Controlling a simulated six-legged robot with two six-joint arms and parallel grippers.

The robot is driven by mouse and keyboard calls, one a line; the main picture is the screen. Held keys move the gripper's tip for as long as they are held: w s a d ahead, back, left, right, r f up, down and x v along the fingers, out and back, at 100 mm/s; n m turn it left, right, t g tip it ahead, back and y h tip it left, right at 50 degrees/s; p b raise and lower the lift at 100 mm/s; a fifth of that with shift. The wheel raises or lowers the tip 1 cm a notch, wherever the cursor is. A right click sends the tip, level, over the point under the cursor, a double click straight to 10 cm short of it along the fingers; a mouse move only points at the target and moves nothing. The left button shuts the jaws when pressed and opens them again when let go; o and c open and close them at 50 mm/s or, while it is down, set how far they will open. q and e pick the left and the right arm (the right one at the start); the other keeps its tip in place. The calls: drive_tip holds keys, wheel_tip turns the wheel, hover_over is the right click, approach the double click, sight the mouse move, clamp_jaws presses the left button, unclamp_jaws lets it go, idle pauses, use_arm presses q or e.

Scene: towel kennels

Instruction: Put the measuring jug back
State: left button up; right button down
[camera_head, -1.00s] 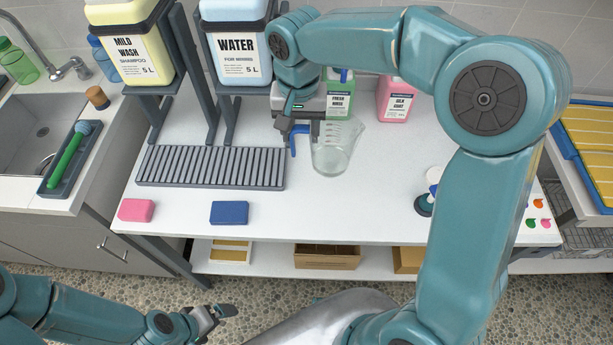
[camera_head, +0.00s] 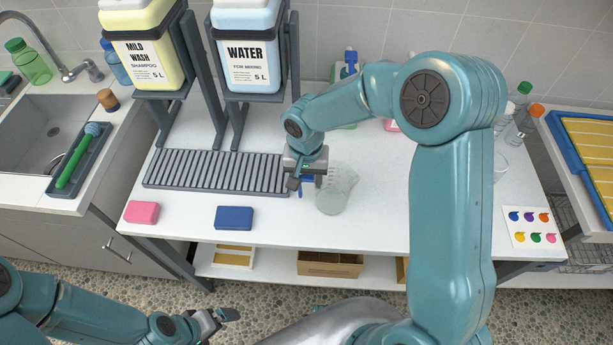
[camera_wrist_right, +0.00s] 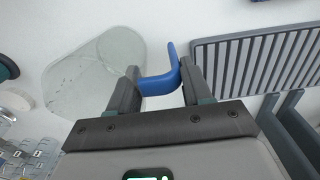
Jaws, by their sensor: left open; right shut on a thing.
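The clear measuring jug (camera_head: 335,190) is over the white worktop, just right of the slatted drain grate. Its blue handle (camera_wrist_right: 160,84) shows in the right wrist view between the two fingers. My right gripper (camera_head: 306,183) is shut on that handle, with the jug's body to its right in the head view. I cannot tell whether the jug's base touches the worktop. My left gripper (camera_head: 218,318) is open and empty, low in front of the worktop at the lower left.
The drain grate (camera_head: 215,172) lies below the Mild Wash (camera_head: 142,55) and Water (camera_head: 248,58) containers. A pink sponge (camera_head: 142,212) and a blue sponge (camera_head: 234,217) lie near the front edge. A color-dot card (camera_head: 530,227) lies at the right. The front middle worktop is clear.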

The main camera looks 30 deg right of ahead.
drive_tip(key=shift+s, duration=0.1)
drive_tip(key=shift+c, duration=2.4)
unclamp_jaws()
drive_tip(key=shift+f, duration=0.1)
